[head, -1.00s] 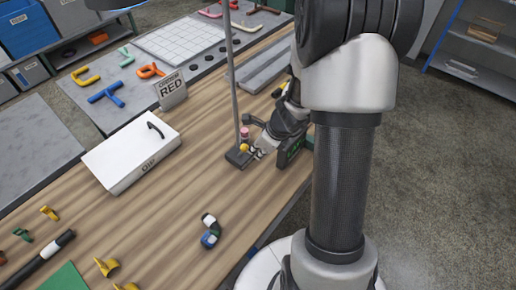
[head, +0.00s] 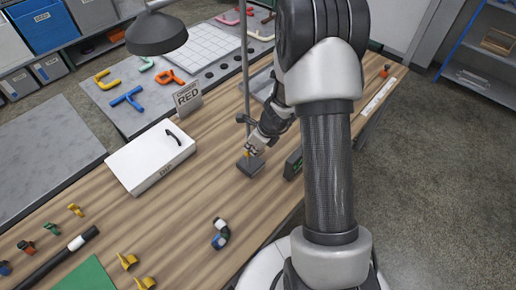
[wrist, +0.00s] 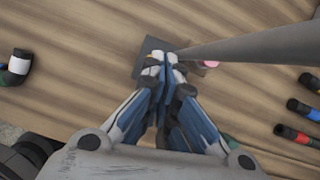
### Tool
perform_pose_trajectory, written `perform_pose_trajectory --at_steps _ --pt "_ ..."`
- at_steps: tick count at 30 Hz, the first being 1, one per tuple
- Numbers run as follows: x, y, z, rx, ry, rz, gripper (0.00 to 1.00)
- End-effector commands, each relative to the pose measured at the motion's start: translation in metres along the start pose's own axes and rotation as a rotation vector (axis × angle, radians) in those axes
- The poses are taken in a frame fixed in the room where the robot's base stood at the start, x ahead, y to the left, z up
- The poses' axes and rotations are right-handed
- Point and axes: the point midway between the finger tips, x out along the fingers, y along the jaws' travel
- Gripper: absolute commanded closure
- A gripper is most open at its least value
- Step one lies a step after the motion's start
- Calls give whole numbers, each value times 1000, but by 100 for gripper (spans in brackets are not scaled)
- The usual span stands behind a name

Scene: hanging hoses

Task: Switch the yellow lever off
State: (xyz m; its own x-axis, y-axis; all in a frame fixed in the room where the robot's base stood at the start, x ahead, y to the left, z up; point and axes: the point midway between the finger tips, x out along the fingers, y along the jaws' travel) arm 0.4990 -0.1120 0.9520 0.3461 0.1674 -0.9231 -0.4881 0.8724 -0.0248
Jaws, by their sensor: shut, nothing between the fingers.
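The yellow lever shows only as a small yellow spot (head: 247,153) in the head view, close to my fingertips and above the dark base (head: 249,168) of an upright metal pole. My gripper (head: 253,150) is at that base, pointing down. In the wrist view my gripper (wrist: 163,65) is shut and empty, with its fingertips over the dark base plate (wrist: 150,46). The fingers hide the lever there, so its position and any contact cannot be told. A pink piece (wrist: 211,64) shows beside the fingertips.
The metal pole (head: 245,75) rises right beside my gripper. A white box (head: 150,157) stands to the left, with a RED sign (head: 187,97) behind it. A dark green-faced block (head: 293,163) is close on the right. A bent hose piece (head: 221,234) lies in front.

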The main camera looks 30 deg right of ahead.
Motion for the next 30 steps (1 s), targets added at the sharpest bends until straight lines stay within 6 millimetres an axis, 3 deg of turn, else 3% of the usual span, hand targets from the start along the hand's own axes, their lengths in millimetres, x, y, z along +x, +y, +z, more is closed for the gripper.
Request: perform_pose_trajectory --at_steps 9,30 --pt "4 -2 13 -1 0 0 100" --pt "7 -3 16 0 0 1 100"
